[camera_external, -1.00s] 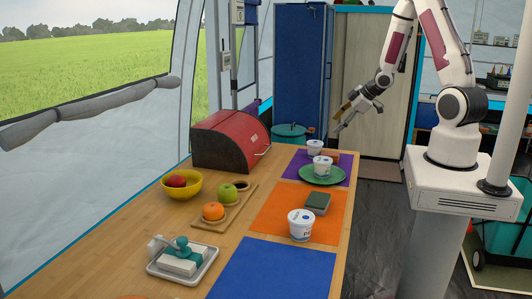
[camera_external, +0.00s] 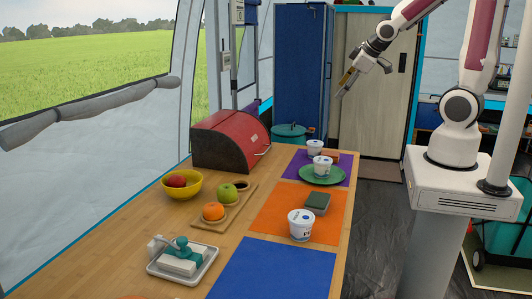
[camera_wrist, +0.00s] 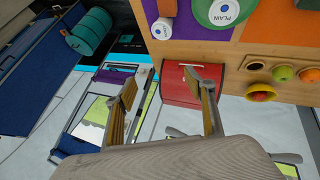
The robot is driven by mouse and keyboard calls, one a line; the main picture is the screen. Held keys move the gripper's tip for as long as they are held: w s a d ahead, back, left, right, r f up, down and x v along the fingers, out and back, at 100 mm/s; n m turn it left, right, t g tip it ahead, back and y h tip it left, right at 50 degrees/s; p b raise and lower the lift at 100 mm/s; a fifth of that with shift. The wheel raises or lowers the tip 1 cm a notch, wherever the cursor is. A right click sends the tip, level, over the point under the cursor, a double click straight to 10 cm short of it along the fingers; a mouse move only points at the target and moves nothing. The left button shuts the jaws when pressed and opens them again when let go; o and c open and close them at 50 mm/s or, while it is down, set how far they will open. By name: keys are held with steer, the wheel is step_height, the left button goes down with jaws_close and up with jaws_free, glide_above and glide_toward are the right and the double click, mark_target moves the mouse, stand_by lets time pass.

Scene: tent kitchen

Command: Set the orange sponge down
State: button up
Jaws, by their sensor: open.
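A small orange thing, seemingly the orange sponge (camera_external: 329,154), lies on the purple mat (camera_external: 345,168) at the far end of the table. It is partly hidden behind a white tub and the green plate. My gripper (camera_external: 343,87) is raised well above and beyond the far end of the table, apart from everything on it. In the wrist view my gripper (camera_wrist: 160,76) has its two fingers spread with nothing between them.
White tubs (camera_external: 314,147) stand on and near the green plate (camera_external: 318,179). A dark green sponge (camera_external: 317,202) and another tub (camera_external: 301,225) are on the orange mat (camera_external: 272,212). A red bread box (camera_external: 222,142) stands at the back left. The blue mat (camera_external: 265,270) is bare.

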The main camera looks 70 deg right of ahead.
steer(key=s+a+r+y, duration=0.2)
steer(key=s+a+r, duration=0.1)
steer(key=s+a, duration=0.4)
steer(key=s+a+r+m+y, duration=0.1)
steer(key=s+a+r+y, duration=0.1)
steer(key=s+a, duration=0.5)
steer(key=a+r, duration=0.1)
steer(key=a, duration=0.4)
steer(key=shift+r+g, duration=0.3)
steer(key=shift+o, duration=0.6)
steer(key=shift+d, duration=0.1)
